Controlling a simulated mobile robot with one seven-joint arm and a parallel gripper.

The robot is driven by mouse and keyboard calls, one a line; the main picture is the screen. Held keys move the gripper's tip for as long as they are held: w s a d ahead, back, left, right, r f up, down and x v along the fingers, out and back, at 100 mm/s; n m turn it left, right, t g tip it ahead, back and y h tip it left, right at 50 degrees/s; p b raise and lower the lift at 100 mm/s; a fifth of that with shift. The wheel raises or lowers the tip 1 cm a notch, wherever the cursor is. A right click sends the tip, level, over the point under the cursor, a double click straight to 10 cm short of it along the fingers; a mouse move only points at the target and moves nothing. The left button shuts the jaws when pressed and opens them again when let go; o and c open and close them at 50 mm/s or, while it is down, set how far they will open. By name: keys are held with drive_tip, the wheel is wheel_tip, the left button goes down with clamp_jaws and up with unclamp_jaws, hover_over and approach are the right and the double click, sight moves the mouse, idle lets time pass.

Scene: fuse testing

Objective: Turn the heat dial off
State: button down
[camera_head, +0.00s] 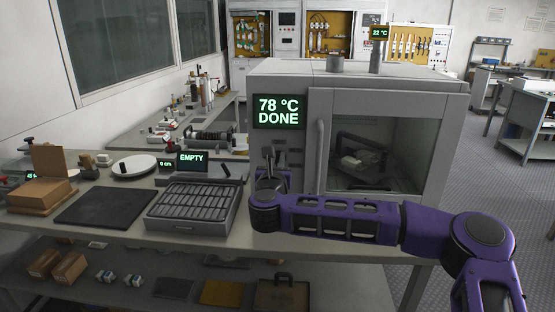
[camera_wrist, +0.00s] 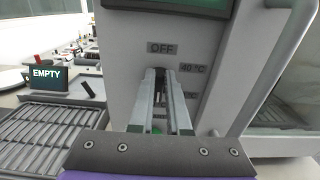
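The heat oven (camera_head: 455,120) is a grey box with a green display (camera_head: 279,111) reading "78 °C DONE". Its control panel is left of the glass door. In the wrist view an "OFF" label (camera_wrist: 161,48) sits above the fingertips, with a "60 °C" label (camera_wrist: 193,68) to its right and another label lower, partly covered. My gripper (camera_wrist: 161,74) points at the panel just below "OFF", its two fingers close together with a narrow gap. It also shows in the head view (camera_head: 268,168). The dial is mostly hidden by the fingers; I cannot tell whether they clasp it.
The oven's door handle (camera_head: 320,157) stands out right of my gripper. A slotted metal tray (camera_head: 185,226), a dark mat (camera_head: 107,207) and an "EMPTY" display (camera_head: 192,160) are on the bench to the left. A "22 °C" display (camera_head: 380,33) stands on the oven.

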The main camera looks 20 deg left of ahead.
drive_tip(key=shift+a, duration=0.1)
idle(0.4)
wheel_tip(320, 180, down, 4)
drive_tip(key=n+b, duration=0.2)
drive_tip(key=n, duration=1.6)
drive_tip(key=n+b, duration=0.2)
drive_tip(key=n, duration=1.5)
drive_tip(key=shift+r+n, duration=0.2)
drive_tip(key=shift+n, duration=0.2)
drive_tip(key=c, duration=0.9)
unclamp_jaws()
